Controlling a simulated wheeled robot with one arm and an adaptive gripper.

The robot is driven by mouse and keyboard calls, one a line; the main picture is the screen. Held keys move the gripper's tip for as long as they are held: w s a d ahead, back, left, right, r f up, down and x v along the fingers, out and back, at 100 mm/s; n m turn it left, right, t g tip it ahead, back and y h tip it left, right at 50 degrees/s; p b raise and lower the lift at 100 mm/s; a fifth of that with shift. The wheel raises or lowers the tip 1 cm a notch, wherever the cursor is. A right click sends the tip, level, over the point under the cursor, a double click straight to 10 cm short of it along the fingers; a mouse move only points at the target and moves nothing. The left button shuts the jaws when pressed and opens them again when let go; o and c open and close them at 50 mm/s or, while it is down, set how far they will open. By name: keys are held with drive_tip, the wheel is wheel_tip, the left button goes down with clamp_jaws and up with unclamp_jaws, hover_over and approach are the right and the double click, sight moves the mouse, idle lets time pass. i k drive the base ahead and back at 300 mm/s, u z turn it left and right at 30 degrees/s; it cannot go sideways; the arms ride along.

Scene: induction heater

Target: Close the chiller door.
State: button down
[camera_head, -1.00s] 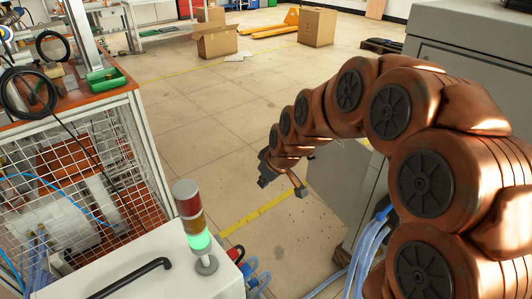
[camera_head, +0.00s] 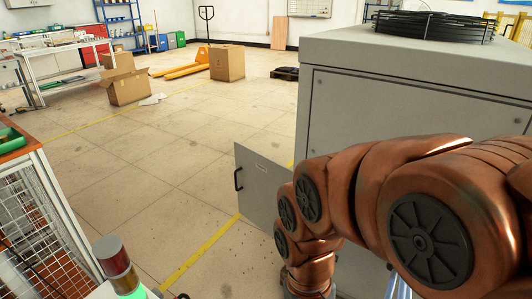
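The chiller (camera_head: 400,110) is a large grey cabinet on the right, with a black round fan grille on top. Its door (camera_head: 262,180) is a grey panel that stands open, sticking out to the left of the cabinet. A black handle (camera_head: 238,180) sits near the door's left edge. My copper arm crosses the lower right and hides the door's lower right part and much of the cabinet's lower front. The arm's far end bends down to the bottom edge, in front of the door. My gripper does not show.
A caged workbench (camera_head: 45,235) stands at the left, with a signal tower (camera_head: 115,262) at the bottom. The floor left of the door is clear. Cardboard boxes (camera_head: 128,88) and a yellow pallet jack (camera_head: 185,68) are far back.

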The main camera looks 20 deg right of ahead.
sight(258, 178)
drive_tip(key=z, duration=0.8)
drive_tip(key=k, duration=1.15)
drive_tip(key=z, duration=0.7)
drive_tip(key=i, duration=0.9)
drive_tip(key=u, duration=1.1)
drive_tip(key=i, duration=1.3)
drive_tip(key=u, duration=0.85)
